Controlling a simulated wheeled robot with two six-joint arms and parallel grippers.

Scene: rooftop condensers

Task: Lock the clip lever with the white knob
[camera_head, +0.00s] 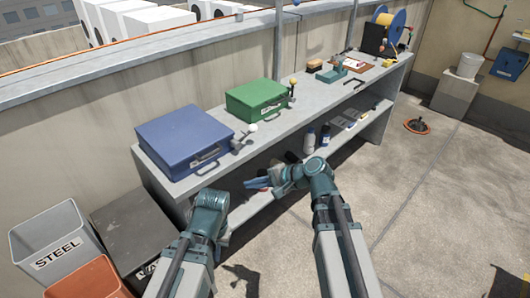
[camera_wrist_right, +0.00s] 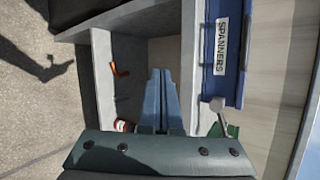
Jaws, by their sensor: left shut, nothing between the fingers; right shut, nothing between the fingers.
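The clip lever with the white knob (camera_head: 252,128) stands near the bench's front edge, beside the right front corner of the blue case (camera_head: 183,134). It sticks up at a slant. In the right wrist view the white knob (camera_wrist_right: 218,103) shows right of the fingers, close to the blue case marked SPANNERS (camera_wrist_right: 221,48). My right gripper (camera_head: 256,183) has its blue fingers together, empty, below and in front of the bench top, apart from the lever. Its closed fingers (camera_wrist_right: 160,90) fill the middle of the wrist view. My left gripper (camera_head: 223,228) is low by the bench front, mostly hidden behind its wrist.
A green case (camera_head: 257,98) stands farther along the bench (camera_head: 225,172), with a yellow-knobbed lever (camera_head: 293,83) beside it. Bottles (camera_head: 324,137) stand on the lower shelf. A grey STEEL bin (camera_head: 52,242) and a dark box (camera_head: 135,228) are at left. Floor at right is mostly clear.

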